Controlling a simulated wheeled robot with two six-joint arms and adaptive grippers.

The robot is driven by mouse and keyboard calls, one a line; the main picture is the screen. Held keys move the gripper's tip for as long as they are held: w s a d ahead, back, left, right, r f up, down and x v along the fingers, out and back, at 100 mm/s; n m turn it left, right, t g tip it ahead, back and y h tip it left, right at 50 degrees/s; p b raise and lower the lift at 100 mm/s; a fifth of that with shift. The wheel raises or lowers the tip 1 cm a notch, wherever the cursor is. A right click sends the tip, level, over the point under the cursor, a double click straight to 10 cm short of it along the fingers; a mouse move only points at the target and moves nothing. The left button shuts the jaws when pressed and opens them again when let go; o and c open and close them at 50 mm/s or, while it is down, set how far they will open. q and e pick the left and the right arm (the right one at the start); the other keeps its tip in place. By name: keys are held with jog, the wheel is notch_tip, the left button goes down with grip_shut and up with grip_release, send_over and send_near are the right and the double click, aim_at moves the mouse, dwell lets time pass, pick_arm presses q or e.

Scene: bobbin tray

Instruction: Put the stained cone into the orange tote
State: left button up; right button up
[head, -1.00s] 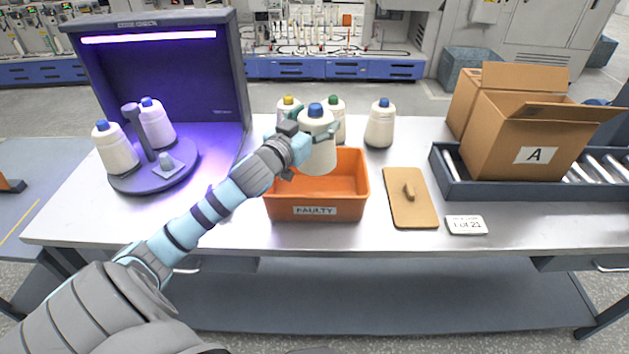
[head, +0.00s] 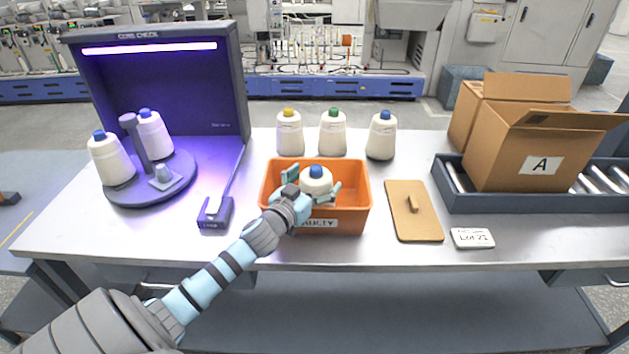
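A cream cone with a blue top (head: 316,182) is upright inside the orange tote (head: 361,213), whose front label is partly covered by my gripper. Its lower part is hidden by the tote wall and gripper. I see no stain on its visible side. My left gripper (head: 313,181) reaches into the tote from the front left. Its fingers are spread on either side of the cone, and a gap shows beside the far finger, so it looks open. My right gripper is out of view.
Three cones with yellow (head: 290,135), green (head: 332,135) and blue (head: 381,138) tops stand behind the tote. Two cones (head: 112,161) stand on the turntable in the lit booth (head: 165,90). A brown board (head: 413,225) and cardboard boxes (head: 515,150) are right.

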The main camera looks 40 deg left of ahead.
pick_arm(q)
jog(key=shift+s, duration=0.1)
jog(key=shift+s, duration=0.25)
jog(key=s+d+b, duration=0.1)
jog(key=s+d, duration=0.1)
jog(key=s, duration=0.9)
jog(key=shift+r, duration=0.4)
jog(key=shift+s+a, duration=0.1)
jog(key=shift+s, duration=0.05)
